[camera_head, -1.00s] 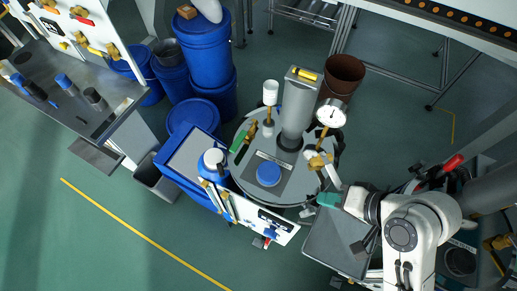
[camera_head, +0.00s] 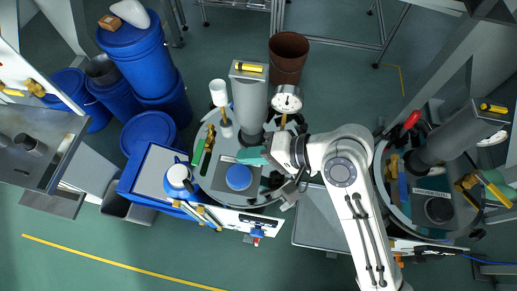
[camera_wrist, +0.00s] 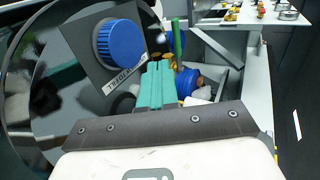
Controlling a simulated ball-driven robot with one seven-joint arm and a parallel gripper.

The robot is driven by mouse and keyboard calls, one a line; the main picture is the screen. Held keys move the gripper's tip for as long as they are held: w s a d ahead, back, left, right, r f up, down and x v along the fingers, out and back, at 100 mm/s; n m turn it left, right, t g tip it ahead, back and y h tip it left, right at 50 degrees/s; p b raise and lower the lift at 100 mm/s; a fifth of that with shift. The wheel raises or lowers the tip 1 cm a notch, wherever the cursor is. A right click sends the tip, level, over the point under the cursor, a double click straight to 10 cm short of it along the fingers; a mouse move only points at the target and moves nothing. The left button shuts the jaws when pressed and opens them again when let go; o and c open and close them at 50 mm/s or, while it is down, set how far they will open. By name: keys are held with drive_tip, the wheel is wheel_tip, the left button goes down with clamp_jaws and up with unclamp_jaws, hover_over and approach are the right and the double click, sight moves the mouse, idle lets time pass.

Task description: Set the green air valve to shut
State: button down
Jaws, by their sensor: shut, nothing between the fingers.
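The green air valve has a long green handle (camera_head: 197,153) on a brass body at the left part of a round grey fixture plate (camera_head: 215,194). In the head view the handle points down and slightly left from the brass. In the wrist view a green handle (camera_wrist: 177,38) stands upright beyond my fingers, with brass at its foot. My gripper (camera_head: 246,156) has teal fingers, shut and empty, over the plate near the blue round cap (camera_head: 238,177). The shut fingers also show in the wrist view (camera_wrist: 156,86). They appear apart from the green handle.
A grey column (camera_head: 249,105), a white-topped post (camera_head: 218,93) and a dial gauge (camera_head: 287,99) rise from the plate. A white panel (camera_head: 240,221) stands at its front edge. Another fixture with a green handle (camera_head: 497,193) is at the right.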

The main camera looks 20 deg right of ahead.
sight(201, 145)
drive_tip(key=x, duration=0.5)
drive_tip(key=shift+a, duration=0.1)
drive_tip(key=shift+w+a+p, duration=0.3)
drive_tip(key=shift+w+a, duration=0.2)
drive_tip(key=shift+a, duration=0.35)
drive_tip(key=shift+w+a+p, duration=0.3)
drive_tip(key=shift+w+a, duration=0.2)
drive_tip(key=shift+a, duration=0.35)
drive_tip(key=shift+w+a, duration=0.1)
